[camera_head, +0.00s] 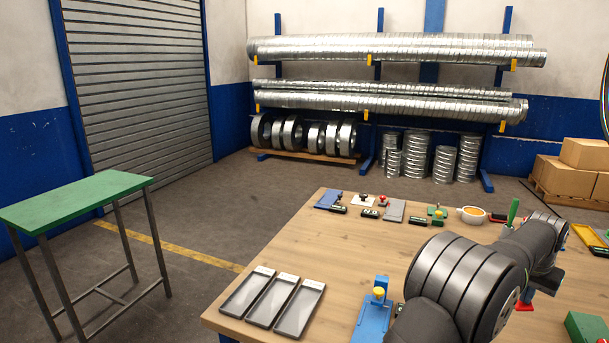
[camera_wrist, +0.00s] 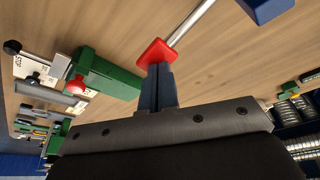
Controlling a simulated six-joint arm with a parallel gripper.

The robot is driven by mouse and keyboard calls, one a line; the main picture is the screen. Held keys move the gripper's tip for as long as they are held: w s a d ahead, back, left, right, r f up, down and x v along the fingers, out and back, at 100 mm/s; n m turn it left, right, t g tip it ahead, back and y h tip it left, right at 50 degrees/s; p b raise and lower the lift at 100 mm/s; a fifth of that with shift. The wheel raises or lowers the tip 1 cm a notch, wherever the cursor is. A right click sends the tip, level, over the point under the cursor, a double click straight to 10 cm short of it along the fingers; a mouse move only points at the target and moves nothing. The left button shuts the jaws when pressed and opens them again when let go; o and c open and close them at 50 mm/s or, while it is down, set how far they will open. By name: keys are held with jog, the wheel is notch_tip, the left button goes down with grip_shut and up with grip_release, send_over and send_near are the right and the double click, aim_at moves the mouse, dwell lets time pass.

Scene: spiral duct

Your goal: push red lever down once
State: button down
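A red block-shaped lever handle (camera_wrist: 157,52) sits at the end of a steel rod (camera_wrist: 188,24) in the wrist view. The rod runs up to the right toward a dark blue block (camera_wrist: 265,9). My gripper (camera_wrist: 156,72) has its two dark blue fingers side by side with no clear gap, and they look shut and empty. Their tips are right at the red handle; I cannot tell whether they touch it. In the head view, a bit of the red handle (camera_head: 526,305) shows just below the fingers, while my arm hides much around it.
A green block (camera_wrist: 105,75) and a red ball knob (camera_wrist: 75,85) are left of the fingers in the wrist view. On the wooden table (camera_head: 290,240), a blue stand with a yellow button (camera_head: 375,312) and three grey trays (camera_head: 272,300) stand near the front.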

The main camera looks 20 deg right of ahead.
aim_at(523, 305)
jog(key=shift+s+d+f, duration=0.1)
jog(key=shift+f, duration=2.5)
jog(key=shift+f, duration=0.85)
jog(key=shift+r, duration=6.15)
jog(key=shift+f, duration=2.05)
